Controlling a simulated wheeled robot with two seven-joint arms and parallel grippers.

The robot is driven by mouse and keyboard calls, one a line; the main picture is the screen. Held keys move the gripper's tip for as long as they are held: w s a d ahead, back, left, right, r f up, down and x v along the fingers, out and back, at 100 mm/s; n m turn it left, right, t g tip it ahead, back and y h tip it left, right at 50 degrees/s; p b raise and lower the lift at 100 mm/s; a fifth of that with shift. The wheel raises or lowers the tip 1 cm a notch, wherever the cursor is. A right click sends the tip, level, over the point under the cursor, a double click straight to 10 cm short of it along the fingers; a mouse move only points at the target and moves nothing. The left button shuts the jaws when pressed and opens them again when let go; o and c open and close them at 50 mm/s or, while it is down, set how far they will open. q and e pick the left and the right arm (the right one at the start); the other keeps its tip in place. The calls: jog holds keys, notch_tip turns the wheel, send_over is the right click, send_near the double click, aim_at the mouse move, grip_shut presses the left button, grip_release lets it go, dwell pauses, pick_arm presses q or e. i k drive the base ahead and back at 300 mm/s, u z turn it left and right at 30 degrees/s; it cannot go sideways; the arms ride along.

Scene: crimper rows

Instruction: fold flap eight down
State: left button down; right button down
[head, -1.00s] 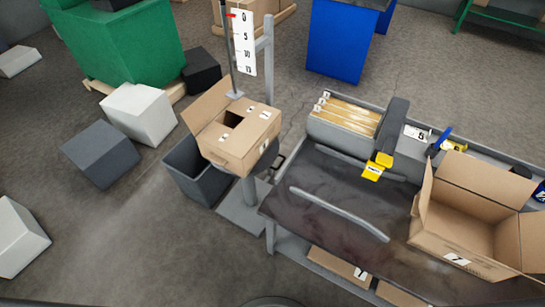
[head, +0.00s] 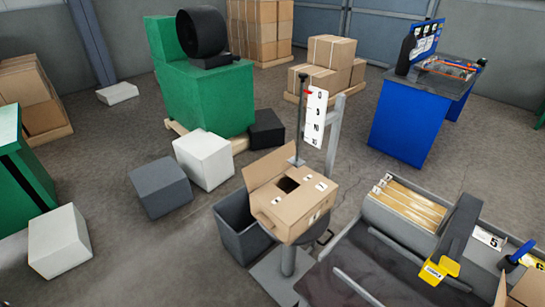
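A cardboard box (head: 290,206) sits on the round top of a grey stand (head: 287,262). One flap (head: 270,167) at its back left stands up, tilted outward. Other top flaps lie roughly flat, with a dark opening (head: 288,185) between them. Small white labels are on the top and side; their numbers are too small to read, so I cannot tell which flap is eight. Part of another cardboard box (head: 526,288) shows at the lower right edge, its rest cut off. Neither of my grippers is in view.
A dark grey bin (head: 240,235) stands close left of the stand, and a post with a scale (head: 315,117) rises behind it. The grey bench (head: 372,268) holds a cardboard-strip tray (head: 408,205) and a yellow-tipped arm (head: 440,268). Grey and white blocks lie left on the floor.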

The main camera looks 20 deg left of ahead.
aim_at(257, 174)
jog(key=z, duration=0.1)
jog(key=k, duration=0.45)
jog(key=u, duration=1.2)
jog(key=i, duration=1.4)
jog(key=z, duration=1.05)
jog(key=i, duration=0.35)
jog(key=z, duration=0.3)
